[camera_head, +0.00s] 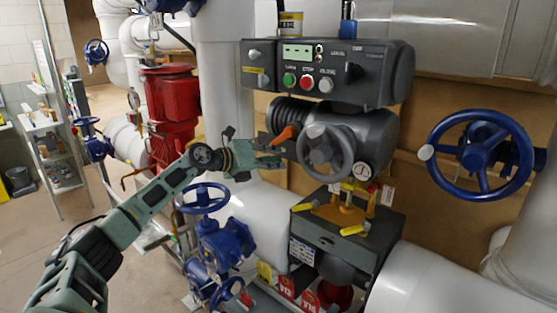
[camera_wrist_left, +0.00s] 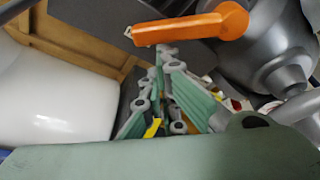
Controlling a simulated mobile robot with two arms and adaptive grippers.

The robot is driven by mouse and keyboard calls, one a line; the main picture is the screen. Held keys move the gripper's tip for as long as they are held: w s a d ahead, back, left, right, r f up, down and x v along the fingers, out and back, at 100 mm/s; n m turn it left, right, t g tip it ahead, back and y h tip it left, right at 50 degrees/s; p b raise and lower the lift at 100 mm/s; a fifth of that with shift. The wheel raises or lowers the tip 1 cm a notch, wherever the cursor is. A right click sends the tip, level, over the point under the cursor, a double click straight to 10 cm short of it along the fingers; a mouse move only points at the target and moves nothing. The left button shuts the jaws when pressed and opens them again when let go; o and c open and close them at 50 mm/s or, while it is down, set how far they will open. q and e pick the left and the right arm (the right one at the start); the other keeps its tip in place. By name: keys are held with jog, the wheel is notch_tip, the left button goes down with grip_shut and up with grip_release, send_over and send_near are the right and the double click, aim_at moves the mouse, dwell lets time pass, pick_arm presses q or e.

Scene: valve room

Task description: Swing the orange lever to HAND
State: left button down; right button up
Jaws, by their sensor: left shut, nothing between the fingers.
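The orange lever (camera_head: 284,136) is on the left side of the dark grey valve actuator (camera_head: 377,135), left of its grey handwheel (camera_head: 326,149). It slants down and left from its hub. In the left wrist view the lever (camera_wrist_left: 185,28) lies nearly level across the top, its round hub at right and its free end at left. My left gripper (camera_head: 277,155) is just below the lever's free end, shut and empty. In the left wrist view its green fingers (camera_wrist_left: 168,58) come close under the lever; I cannot tell whether they touch it. No HAND mark is readable. My right gripper is not in view.
A control box (camera_head: 325,70) with several buttons sits above the actuator. A blue handwheel (camera_head: 204,198) stands below my left forearm, and a large one (camera_head: 480,155) is at right. A white pipe (camera_head: 248,210) runs below the gripper. Open floor lies at left.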

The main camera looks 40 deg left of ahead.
pick_arm(q)
jog(key=shift+a+r, duration=0.15)
jog(key=shift+a, duration=0.1)
jog(key=shift+m, duration=0.3)
jog(key=shift+a+r, duration=0.1)
